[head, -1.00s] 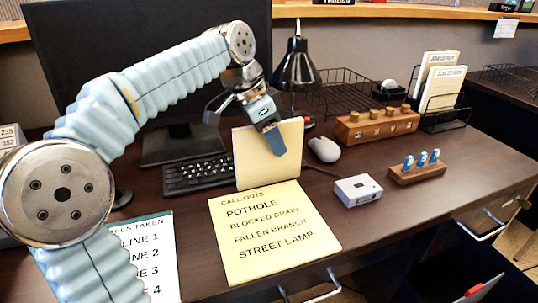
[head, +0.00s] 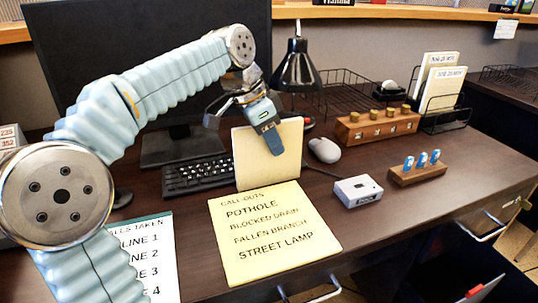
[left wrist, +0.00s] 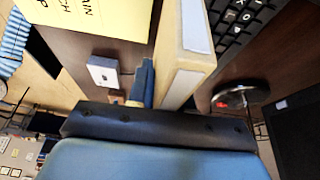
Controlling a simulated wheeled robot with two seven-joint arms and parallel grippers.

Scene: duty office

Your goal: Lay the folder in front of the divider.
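The folder is a cream, upright slab (head: 249,163) over the desk, at the far edge of the yellow call-outs sheet. In the left wrist view the folder (left wrist: 188,45) shows edge-on with a pale label. My left gripper (head: 268,135) is at its upper part and appears shut on it. One blue finger lies along the near face; it also shows in the left wrist view (left wrist: 143,82). The other finger is largely hidden behind the folder. A dark panel with a red tab (head: 474,291) shows at the lower right; I cannot tell if it is the divider. My right gripper is out of view.
The yellow sheet (head: 272,240) lies in front of the folder and a keyboard (head: 195,176) behind it. A white box (head: 358,190), mouse (head: 324,150), wooden stamp block (head: 376,126) and lamp (head: 297,65) stand to the right. Drawer handles line the desk's front.

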